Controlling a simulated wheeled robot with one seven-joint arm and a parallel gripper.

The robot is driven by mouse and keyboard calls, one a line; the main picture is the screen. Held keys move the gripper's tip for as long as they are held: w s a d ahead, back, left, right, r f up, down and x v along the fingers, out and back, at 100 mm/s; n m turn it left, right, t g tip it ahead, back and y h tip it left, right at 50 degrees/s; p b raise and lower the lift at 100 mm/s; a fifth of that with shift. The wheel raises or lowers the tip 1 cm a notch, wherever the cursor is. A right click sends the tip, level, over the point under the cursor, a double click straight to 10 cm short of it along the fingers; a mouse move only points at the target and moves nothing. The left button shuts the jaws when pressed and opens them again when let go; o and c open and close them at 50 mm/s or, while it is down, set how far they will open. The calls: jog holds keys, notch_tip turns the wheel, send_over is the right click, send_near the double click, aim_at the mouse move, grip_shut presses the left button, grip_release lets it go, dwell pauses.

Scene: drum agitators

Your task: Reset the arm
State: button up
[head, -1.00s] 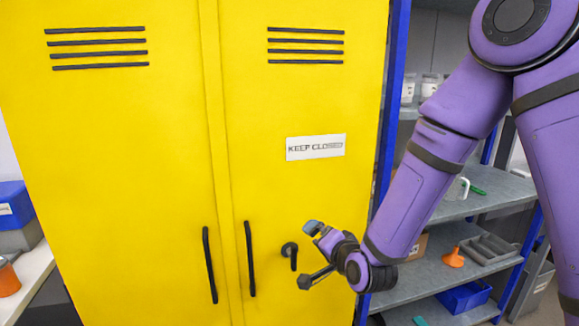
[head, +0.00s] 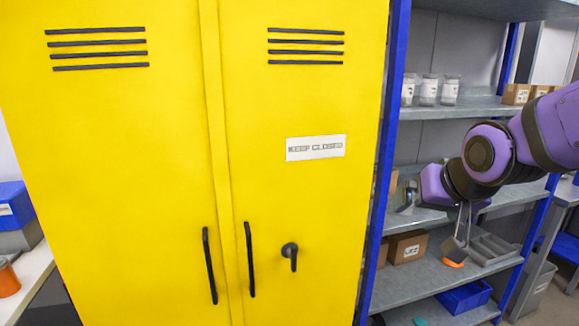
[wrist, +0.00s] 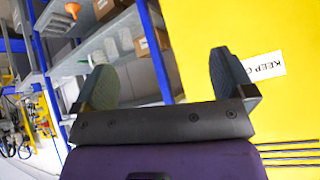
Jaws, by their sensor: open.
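My gripper (head: 434,216) is in front of the shelving, to the right of the yellow cabinet (head: 110,150). In the wrist view my gripper (wrist: 163,82) has its two grey fingers wide apart with nothing between them. The head view shows the fingers small and partly confused with the shelf behind. My purple arm reaches in from the right edge, folded back. The cabinet's doors look shut. Its black lever (head: 290,254) and two long handles are clear of my gripper.
The metal shelving with a blue post (head: 389,130) stands beside the cabinet. It holds jars (head: 429,90), brown boxes (head: 407,246) and a blue bin (head: 464,297). A counter with a blue box (head: 14,208) is at the left. The space before the cabinet is free.

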jog(key=s+d+r+g, duration=0.1)
jog(key=s+d+r, duration=0.1)
jog(key=s, duration=0.6)
jog(key=s+d+r+n+g+h, duration=0.1)
jog(key=s+d+r, duration=0.1)
jog(key=s+d, duration=0.2)
jog(key=s, duration=0.3)
jog(key=shift+s+r+g, duration=0.25)
jog(key=shift+s+g, duration=0.1)
jog(key=shift+g, duration=0.05)
jog(key=shift+d, duration=0.1)
